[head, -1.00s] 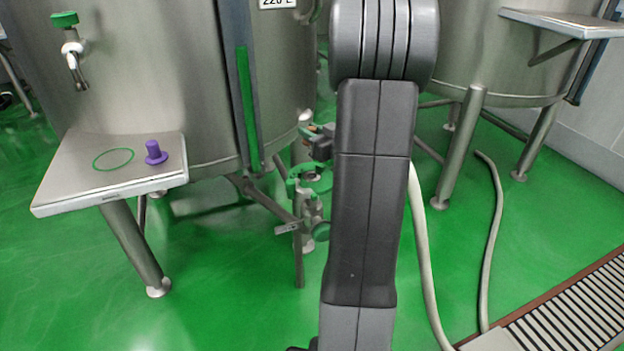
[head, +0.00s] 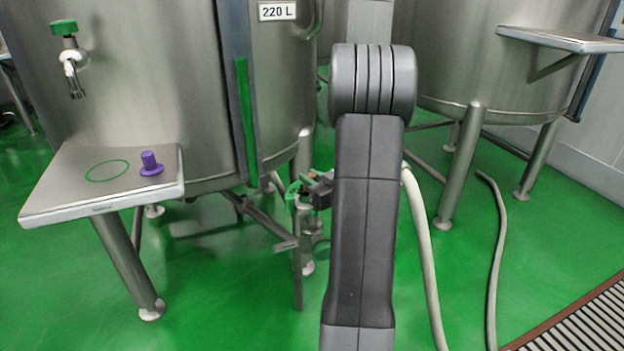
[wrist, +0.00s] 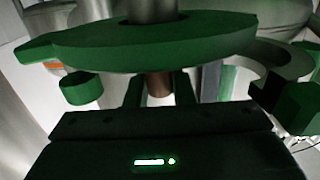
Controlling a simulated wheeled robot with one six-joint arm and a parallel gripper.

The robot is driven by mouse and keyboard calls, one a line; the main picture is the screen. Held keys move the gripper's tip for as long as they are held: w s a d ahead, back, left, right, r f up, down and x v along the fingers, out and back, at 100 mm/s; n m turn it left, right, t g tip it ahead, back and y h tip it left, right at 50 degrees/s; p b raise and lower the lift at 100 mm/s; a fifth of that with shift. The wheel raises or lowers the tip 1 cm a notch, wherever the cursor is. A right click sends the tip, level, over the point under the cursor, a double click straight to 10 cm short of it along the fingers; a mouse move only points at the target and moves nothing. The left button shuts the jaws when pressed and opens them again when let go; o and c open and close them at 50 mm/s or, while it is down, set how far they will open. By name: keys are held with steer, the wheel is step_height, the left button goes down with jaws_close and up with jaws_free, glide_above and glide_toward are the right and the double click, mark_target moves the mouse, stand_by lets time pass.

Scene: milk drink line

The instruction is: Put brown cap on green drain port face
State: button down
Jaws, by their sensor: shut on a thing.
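My gripper (wrist: 160,98) is shut on the brown cap (wrist: 159,84), a small brown piece between its two dark green fingers in the wrist view. Most of the cap is hidden by the gripper body and by a broad green flange-like piece. That green piece, which looks like part of the green drain port (wrist: 140,45), crosses the wrist view just beyond the fingers. I cannot tell whether the cap touches it. In the head view the green drain port (head: 293,194) shows below the tank, partly hidden by my gripper and arm.
A steel shelf (head: 60,197) at left holds a purple plug (head: 150,163) beside a green circle. Tank legs and pipes stand near the port. A pale hose (head: 421,250) runs along my arm's right side. A floor grate (head: 585,325) lies at lower right.

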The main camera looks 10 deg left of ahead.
steer(key=shift+s+f+b, duration=0.1)
steer(key=shift+f+b, duration=0.4)
steer(key=shift+f, duration=0.15)
steer(key=c, duration=1.3)
jaws_free()
steer(key=shift+s+f, duration=0.1)
steer(key=shift+f, duration=0.05)
steer(key=shift+o, duration=0.2)
steer(key=shift+r+p, duration=0.8)
steer(key=shift+p, duration=0.1)
steer(key=p+v, duration=0.1)
steer(key=v, duration=1)
steer(key=shift+d+p, duration=0.4)
steer(key=shift+s+r, duration=0.1)
steer(key=shift+s, duration=0.05)
